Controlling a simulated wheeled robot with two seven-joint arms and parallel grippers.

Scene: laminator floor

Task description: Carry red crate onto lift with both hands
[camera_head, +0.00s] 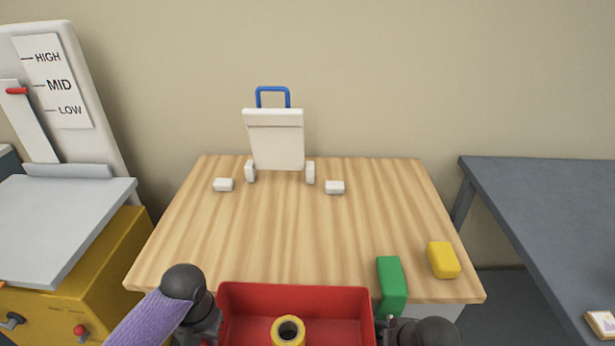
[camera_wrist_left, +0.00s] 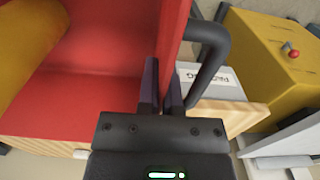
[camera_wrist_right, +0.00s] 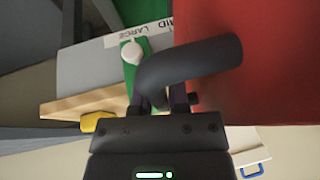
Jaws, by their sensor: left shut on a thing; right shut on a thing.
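The red crate (camera_head: 295,292) is at the bottom centre of the head view, at the front edge of the wooden table, with a yellow roll (camera_head: 288,331) inside. My left gripper (camera_wrist_left: 163,88) is shut on the crate's left side, beside a black handle (camera_wrist_left: 213,50). My right gripper (camera_wrist_right: 160,100) is shut at the crate's right black handle (camera_wrist_right: 190,72); the handle hides part of its fingers. The lift stands at the left, with a grey platform (camera_head: 60,220), a yellow base (camera_head: 105,270) and a HIGH, MID, LOW panel (camera_head: 58,85). Its red pointer (camera_head: 17,91) is near MID.
The wooden table (camera_head: 290,225) carries a white stand (camera_head: 275,140) with a blue handle, small white blocks, a green block (camera_head: 391,285) close to the crate's right side and a yellow block (camera_head: 443,260). A dark grey table (camera_head: 550,200) stands at the right.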

